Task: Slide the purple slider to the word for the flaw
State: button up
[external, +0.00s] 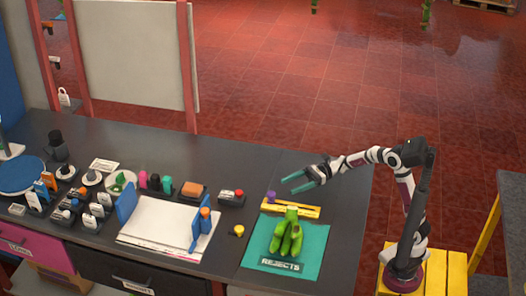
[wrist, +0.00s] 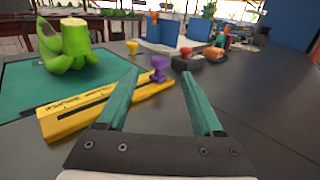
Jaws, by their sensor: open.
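The purple slider (external: 271,196) sits at the left end of the yellow ruler-like track (external: 291,208) in the external view. In the wrist view the purple slider (wrist: 158,68) stands at the far end of the yellow track (wrist: 62,123), which has a dark slot and small print too tiny to read. My gripper (external: 295,183) is open and empty, above the table beside the track. In the wrist view its two teal fingers (wrist: 157,88) are apart, and the slider shows past the left fingertip.
Green bananas (external: 287,236) lie on a teal mat (external: 312,241) marked REJECTS, in front of the track. A small yellow knob (external: 238,230) stands left of the mat. A device with a red button (external: 232,197) stands left of the slider. Bare dark table lies right of the track.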

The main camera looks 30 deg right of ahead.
aim_at(268, 195)
jog(key=a, duration=1.2)
jog(key=shift+a, duration=0.1)
grip_shut()
jog(key=shift+s, duration=0.1)
dwell(0.8)
